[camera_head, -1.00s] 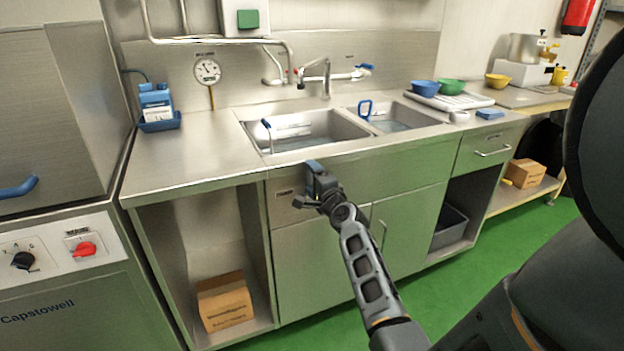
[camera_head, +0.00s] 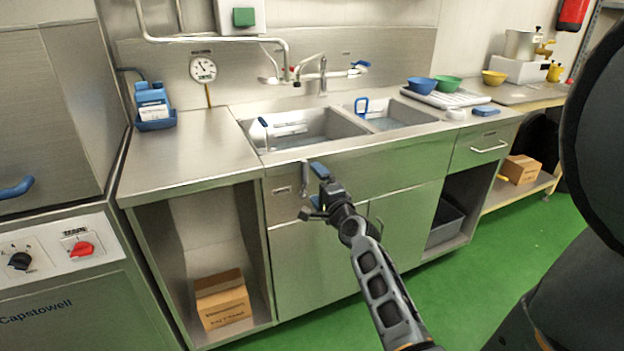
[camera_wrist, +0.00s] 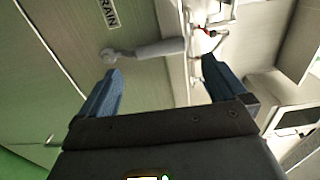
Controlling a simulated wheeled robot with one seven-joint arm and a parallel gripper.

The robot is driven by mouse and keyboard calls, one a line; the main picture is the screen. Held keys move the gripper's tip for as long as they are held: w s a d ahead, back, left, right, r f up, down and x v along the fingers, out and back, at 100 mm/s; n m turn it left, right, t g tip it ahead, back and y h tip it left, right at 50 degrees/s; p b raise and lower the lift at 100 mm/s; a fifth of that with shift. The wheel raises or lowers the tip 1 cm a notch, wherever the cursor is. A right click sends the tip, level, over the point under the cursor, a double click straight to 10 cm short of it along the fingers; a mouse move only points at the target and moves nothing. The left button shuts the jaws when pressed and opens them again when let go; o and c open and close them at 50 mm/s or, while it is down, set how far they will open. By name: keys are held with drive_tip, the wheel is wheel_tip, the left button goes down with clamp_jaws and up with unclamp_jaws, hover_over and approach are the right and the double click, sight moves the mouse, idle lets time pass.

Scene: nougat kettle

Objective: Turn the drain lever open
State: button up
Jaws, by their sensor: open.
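The drain lever (camera_head: 304,178) is a grey handle on the sink cabinet's front, just below the counter edge. It stands about upright in the head view, beside a small label plate (camera_head: 281,191). In the wrist view the lever (camera_wrist: 155,49) lies sideways, its round pivot at the left, with part of the word DRAIN legible on the label (camera_wrist: 109,12). My gripper (camera_head: 313,191) is just right of the lever in the head view. In the wrist view my gripper (camera_wrist: 160,68) is open and empty, its blue fingertips apart, with the lever beyond them. I see no contact.
The double sink (camera_head: 300,133) and tap (camera_head: 322,78) are above the lever. Cabinet doors (camera_head: 330,255) lie below it. A cardboard box (camera_head: 222,298) sits in the open bay at left. The green floor (camera_head: 480,265) is clear in front.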

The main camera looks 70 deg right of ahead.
drive_tip(key=shift+v, duration=1.15)
drive_tip(key=s+a+f+n+t+y, duration=0.1)
drive_tip(key=s+a+f+n+y, duration=0.15)
drive_tip(key=a+n, duration=0.75)
drive_tip(key=s+a+f+n+t+y, duration=0.1)
drive_tip(key=a+f+n+y, duration=0.15)
drive_tip(key=a, duration=1.25)
drive_tip(key=s+a+r+n+y, duration=0.4)
drive_tip(key=s+a+n, duration=0.3)
drive_tip(key=a, duration=0.3)
drive_tip(key=s+a+r+n+t+y, duration=0.1)
drive_tip(key=s+a+r+n+y, duration=0.3)
drive_tip(key=a+n, duration=0.4)
drive_tip(key=s+a+r, duration=0.1)
drive_tip(key=s+a, duration=0.1)
drive_tip(key=a, duration=0.1)
drive_tip(key=shift+s+a+r+y, duration=0.2)
drive_tip(key=shift+s+r+y, duration=0.15)
drive_tip(key=shift+s+y, duration=0.05)
